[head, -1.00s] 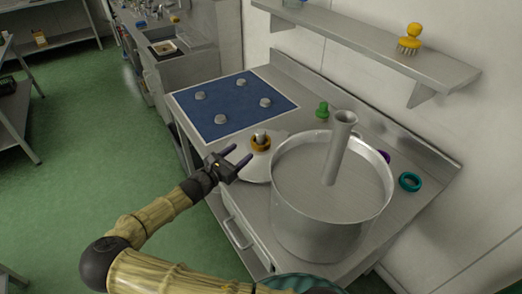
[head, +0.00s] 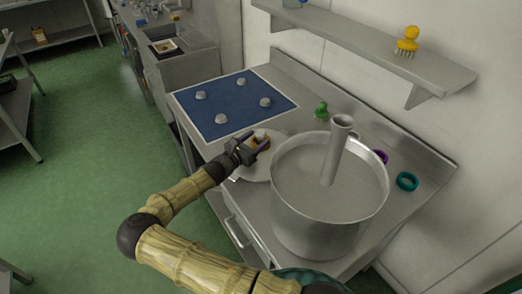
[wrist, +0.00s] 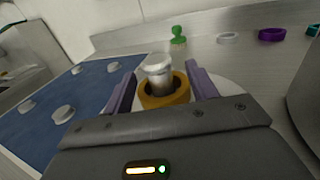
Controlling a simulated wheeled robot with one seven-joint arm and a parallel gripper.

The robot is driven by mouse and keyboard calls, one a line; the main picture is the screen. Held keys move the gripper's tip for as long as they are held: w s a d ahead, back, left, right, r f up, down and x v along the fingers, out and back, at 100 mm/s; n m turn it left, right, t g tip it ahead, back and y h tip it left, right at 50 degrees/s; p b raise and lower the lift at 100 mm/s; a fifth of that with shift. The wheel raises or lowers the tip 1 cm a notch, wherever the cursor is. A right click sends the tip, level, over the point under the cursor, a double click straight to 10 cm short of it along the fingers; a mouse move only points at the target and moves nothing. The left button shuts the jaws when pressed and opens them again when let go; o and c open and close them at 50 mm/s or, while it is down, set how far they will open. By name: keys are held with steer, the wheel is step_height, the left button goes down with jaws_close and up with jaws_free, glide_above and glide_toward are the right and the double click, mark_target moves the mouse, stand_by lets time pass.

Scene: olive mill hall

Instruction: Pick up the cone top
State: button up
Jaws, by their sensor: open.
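The cone top is a pale, wide cone (head: 262,171) with an orange ring (wrist: 172,97) and a silver knob (wrist: 158,72) at its peak. It sits on the steel counter between the blue panel and the big pot. My gripper (head: 254,141) is open at the peak. In the wrist view its two purple fingers stand left and right of the knob and ring, with a gap visible at the knob. My gripper hides part of the cone in the head view.
A large steel pot (head: 290,222) with an upright tube (head: 337,150) stands close on the right. A blue panel with several knobs (head: 225,108) lies behind left. A green object (head: 321,110) and purple (head: 381,156) and teal rings (head: 407,181) lie along the back. A shelf (head: 370,45) overhangs.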

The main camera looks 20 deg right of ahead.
steer(key=x, duration=0.3)
steer(key=shift+w+d, duration=0.1)
stand_by(0.3)
jaws_close()
stand_by(0.7)
stand_by(0.4)
steer(key=shift+r, duration=0.2)
